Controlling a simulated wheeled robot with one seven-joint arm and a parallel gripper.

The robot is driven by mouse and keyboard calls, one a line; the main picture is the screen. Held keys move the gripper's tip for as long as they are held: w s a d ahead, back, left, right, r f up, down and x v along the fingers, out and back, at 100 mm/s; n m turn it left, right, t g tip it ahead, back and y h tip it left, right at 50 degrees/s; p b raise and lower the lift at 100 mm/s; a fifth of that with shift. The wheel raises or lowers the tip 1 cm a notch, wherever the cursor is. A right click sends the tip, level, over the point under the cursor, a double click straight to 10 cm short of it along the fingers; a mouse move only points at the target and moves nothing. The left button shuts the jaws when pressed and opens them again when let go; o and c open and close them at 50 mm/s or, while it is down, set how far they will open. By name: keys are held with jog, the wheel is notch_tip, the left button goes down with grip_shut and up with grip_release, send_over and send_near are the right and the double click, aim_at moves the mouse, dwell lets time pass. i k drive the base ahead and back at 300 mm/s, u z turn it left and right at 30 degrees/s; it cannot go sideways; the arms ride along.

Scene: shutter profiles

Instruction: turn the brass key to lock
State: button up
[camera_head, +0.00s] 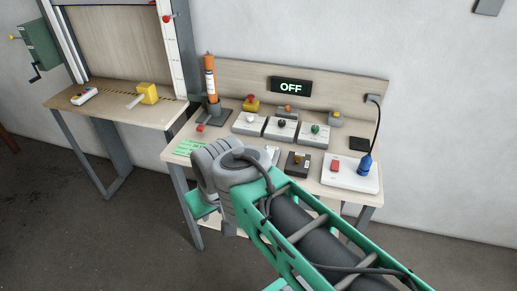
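A small dark box (298,164) stands near the front of the right-hand bench, just right of my arm. It has a small brass-coloured part (297,159) on top, which may be the brass key; it is too small to tell its shape or which way it is turned. My green and grey arm reaches in from the lower right and bends in front of the bench. My gripper's fingers do not show, so their place relative to the box is hidden.
A left bench holds a yellow block (148,93). Open floor lies at lower left.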

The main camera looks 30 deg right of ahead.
aim_at(298, 159)
jog(key=u, duration=0.2)
jog(key=i, duration=1.1)
jog(key=z, duration=0.4)
